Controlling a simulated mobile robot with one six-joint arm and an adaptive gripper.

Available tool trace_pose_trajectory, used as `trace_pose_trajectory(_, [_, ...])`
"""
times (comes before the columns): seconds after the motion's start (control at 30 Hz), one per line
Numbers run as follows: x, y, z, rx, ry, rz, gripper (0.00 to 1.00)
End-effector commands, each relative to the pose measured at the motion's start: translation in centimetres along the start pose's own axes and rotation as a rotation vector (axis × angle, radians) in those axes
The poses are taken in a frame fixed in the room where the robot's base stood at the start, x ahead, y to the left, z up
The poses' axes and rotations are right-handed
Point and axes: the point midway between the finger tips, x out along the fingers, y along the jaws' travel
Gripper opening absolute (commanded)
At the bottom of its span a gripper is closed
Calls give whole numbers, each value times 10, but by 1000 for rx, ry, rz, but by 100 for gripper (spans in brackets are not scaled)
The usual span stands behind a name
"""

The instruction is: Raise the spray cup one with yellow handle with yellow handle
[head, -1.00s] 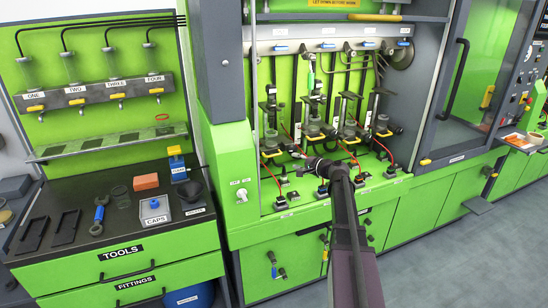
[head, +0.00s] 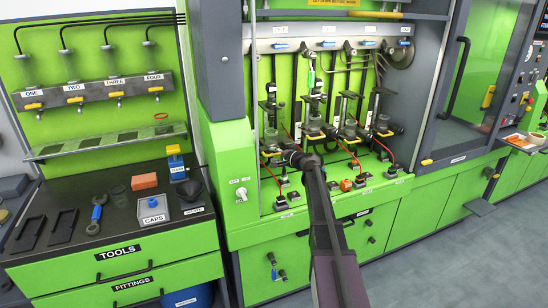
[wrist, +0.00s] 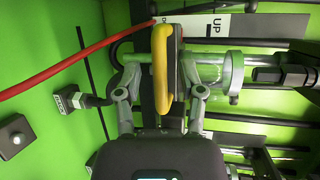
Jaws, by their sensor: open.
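Spray cup one (head: 270,139) is the leftmost of several clear cups in the green bench bay in the head view. In the wrist view its yellow handle (wrist: 162,62) runs up and down at the picture's middle. The clear cup body (wrist: 232,72) lies just right of it. My gripper (wrist: 165,84) is open, with one finger on each side of the handle. I cannot tell whether either finger touches it. In the head view my gripper (head: 282,156) is in front of cup one and partly hides its lower part.
More spray cups (head: 314,128) stand to the right of cup one. A red hose (wrist: 55,72) crosses the left of the wrist view. A grey plug (wrist: 70,100) and a round button (wrist: 15,138) are on the green panel. A tool bench (head: 110,230) stands left.

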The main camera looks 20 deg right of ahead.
Motion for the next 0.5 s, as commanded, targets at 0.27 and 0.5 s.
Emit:
trace_pose_trajectory(0.27, [3,0,0,0,1,0,51])
trace_pose_trajectory(0.5, [3,0,0,0,0,0,9])
